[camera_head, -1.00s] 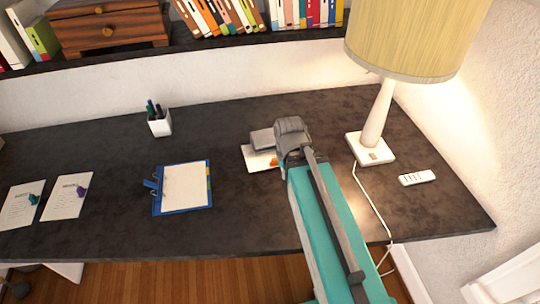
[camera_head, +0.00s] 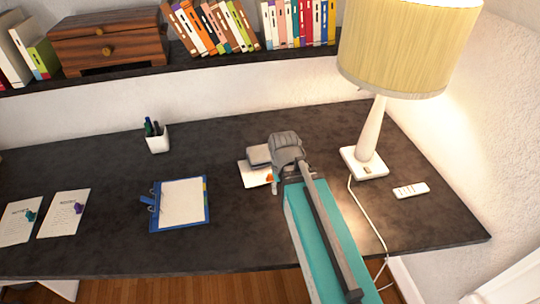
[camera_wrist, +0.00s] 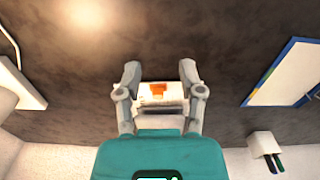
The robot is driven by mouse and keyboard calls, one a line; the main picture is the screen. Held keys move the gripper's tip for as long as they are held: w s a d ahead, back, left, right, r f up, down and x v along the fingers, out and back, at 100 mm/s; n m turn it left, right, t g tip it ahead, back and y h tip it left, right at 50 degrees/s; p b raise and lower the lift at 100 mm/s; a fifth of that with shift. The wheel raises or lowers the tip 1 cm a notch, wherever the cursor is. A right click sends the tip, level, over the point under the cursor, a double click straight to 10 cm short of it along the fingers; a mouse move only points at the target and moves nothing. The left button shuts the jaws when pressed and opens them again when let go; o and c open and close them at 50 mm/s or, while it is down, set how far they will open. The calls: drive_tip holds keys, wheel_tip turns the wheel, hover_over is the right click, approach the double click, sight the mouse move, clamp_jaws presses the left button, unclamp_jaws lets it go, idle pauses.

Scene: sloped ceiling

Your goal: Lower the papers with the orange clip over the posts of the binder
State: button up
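The white papers (camera_head: 254,176) with the orange clip (camera_head: 270,178) lie on the dark desk, partly hidden by my gripper in the head view. The orange clip (camera_wrist: 158,90) also shows in the wrist view, on the papers between my fingers. My gripper (camera_wrist: 160,68) has its two fingers spread apart, one on each side of the papers. In the head view my gripper (camera_head: 274,178) is over the right part of the papers.
A white pen cup (camera_head: 157,140) stands behind the binder. Two clipped sheets (camera_head: 65,213) lie at the left. A lamp (camera_head: 364,163) and a white remote (camera_head: 411,190) are at the right. Bare desk separates papers and binder.

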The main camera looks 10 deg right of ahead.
drive_tip(key=w+r+n+p, duration=0.2)
drive_tip(key=w+n, duration=1.3)
drive_tip(key=n, duration=0.3)
drive_tip(key=shift+w+r+p, duration=0.25)
drive_tip(key=shift+r+p, duration=0.1)
drive_tip(key=shift+r, duration=0.05)
drive_tip(key=shift+f, duration=0.15)
drive_tip(key=b, duration=1.4)
approach(263, 175)
drive_tip(key=s+d+f, duration=0.1)
drive_tip(key=f, duration=0.1)
drive_tip(key=s+f, duration=0.1)
drive_tip(key=f, duration=0.2)
drive_tip(key=s+d+f, duration=0.1)
drive_tip(key=f, duration=0.1)
drive_tip(key=shift+d+f, duration=0.15)
drive_tip(key=shift+d, duration=0.15)
drive_tip(key=shift+c, duration=0.3)
clamp_jaws()
drive_tip(key=shift+s, duration=0.1)
